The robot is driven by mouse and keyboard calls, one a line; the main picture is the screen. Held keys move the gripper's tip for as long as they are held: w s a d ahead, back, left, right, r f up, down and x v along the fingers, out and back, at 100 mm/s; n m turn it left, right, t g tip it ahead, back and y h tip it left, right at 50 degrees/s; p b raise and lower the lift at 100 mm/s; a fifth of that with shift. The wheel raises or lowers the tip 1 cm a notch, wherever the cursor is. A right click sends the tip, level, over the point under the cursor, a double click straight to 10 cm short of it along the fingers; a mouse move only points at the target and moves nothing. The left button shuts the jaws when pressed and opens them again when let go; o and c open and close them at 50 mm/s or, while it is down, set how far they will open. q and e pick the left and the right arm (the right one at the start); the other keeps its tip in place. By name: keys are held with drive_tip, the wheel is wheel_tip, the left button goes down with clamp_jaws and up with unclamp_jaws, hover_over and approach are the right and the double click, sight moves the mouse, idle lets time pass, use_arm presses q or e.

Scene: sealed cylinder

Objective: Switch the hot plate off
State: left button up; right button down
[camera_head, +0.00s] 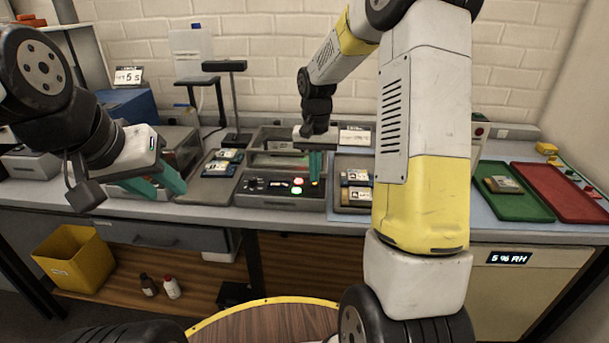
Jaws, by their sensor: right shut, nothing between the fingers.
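A grey bench unit with a dark front control panel (262,187) stands in the middle of the bench. The panel carries dark knobs at its left, a small display, and red, green and orange lit spots; I cannot tell for certain that it is the hot plate. My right gripper (316,180) points down at the panel's right end, its teal fingers together and empty. Its tips are at or just above the orange spot; I cannot tell whether they touch. My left gripper (160,192) is open and empty, with its teal fingers apart, in front of the bench's left part.
Trays with labelled packs flank the unit, one on its left (190,192) and one on its right (345,208). A green tray (520,207) and a red tray (565,195) lie at the right. A lamp-like stand (236,105) rises behind. My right arm hides part of the bench.

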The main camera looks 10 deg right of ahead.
sight(315, 186)
drive_tip(key=shift+f, duration=0.9)
idle(0.5)
drive_tip(key=shift+r, duration=3.55)
drive_tip(key=s+r+n+t+y, duration=0.1)
drive_tip(key=s+r+n+t, duration=0.15)
drive_tip(key=s+r, duration=0.85)
drive_tip(key=s+a+n+t+y, duration=0.1)
drive_tip(key=s+a+t, duration=0.1)
drive_tip(key=s, duration=1.1)
drive_tip(key=shift+s+t, duration=0.15)
drive_tip(key=shift+t, duration=0.7)
